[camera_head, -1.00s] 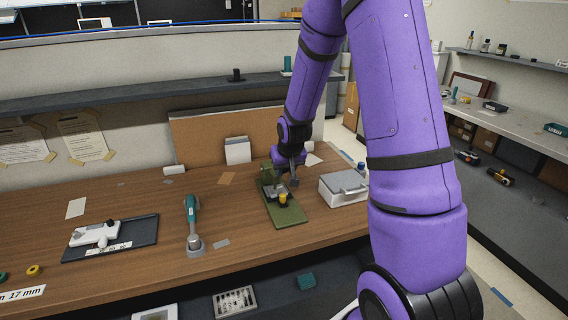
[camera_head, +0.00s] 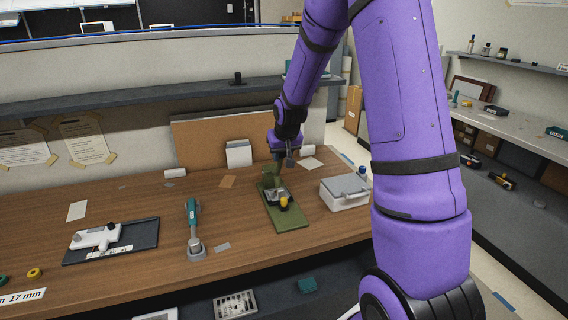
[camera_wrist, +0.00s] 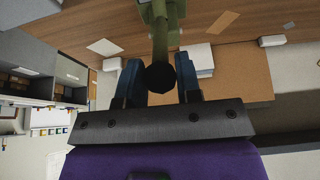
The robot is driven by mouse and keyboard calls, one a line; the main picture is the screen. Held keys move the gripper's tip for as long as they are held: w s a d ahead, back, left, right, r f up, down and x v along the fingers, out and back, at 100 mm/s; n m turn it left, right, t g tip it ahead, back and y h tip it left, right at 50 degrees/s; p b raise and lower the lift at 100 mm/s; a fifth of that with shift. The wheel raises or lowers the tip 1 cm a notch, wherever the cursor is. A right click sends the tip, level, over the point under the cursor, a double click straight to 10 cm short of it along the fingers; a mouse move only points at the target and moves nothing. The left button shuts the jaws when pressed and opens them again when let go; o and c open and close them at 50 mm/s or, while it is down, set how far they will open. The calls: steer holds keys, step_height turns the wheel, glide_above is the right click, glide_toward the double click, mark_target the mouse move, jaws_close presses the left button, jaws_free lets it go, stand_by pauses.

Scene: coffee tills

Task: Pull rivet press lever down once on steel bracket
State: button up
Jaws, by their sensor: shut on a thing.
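The green rivet press stands on a green base plate (camera_head: 292,221) on the wooden bench. A grey metal piece (camera_head: 276,193), likely the steel bracket, lies at the press, with a yellow part (camera_head: 284,202) in front; fine detail is too small to tell. My gripper (camera_head: 282,160) is above the back of the press. In the wrist view, the green lever (camera_wrist: 159,40) ends in a round black knob (camera_wrist: 160,77). The blue fingers of my gripper (camera_wrist: 159,84) stand on both sides of the knob, shut on it. The arm's end hides part of the lever in the head view.
A white lidded box (camera_head: 345,193) stands close to the right of the press. A teal-handled tool (camera_head: 192,222) stands upright to its left, and a dark tray (camera_head: 130,236) lies further left. A brown board (camera_head: 205,145) leans behind.

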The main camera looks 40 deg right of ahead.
steer(key=shift+w+d+r, duration=0.1)
steer(key=shift+w+r, duration=0.3)
steer(key=shift+r, duration=0.05)
steer(key=shift+w+d+r, duration=0.2)
steer(key=shift+w+r, duration=0.35)
steer(key=shift+w, duration=0.1)
steer(key=o, duration=0.8)
steer(key=v, duration=1.1)
steer(key=s+a+r+n, duration=0.1)
steer(key=s+a+r, duration=0.3)
steer(key=s, duration=0.3)
steer(key=s+a+r, duration=0.5)
steer(key=s, duration=0.2)
steer(key=s+a, duration=0.1)
steer(key=s, duration=0.5)
steer(key=s+a+n+y, duration=0.1)
steer(key=s+a, duration=0.1)
steer(key=s, duration=0.4)
steer(key=s+a+n, duration=0.1)
steer(key=s+a, duration=0.1)
steer(key=s, duration=0.3)
steer(key=shift+s+a+r+t, duration=0.25)
steer(key=shift+s+r+t, duration=0.05)
steer(key=shift+s, duration=0.1)
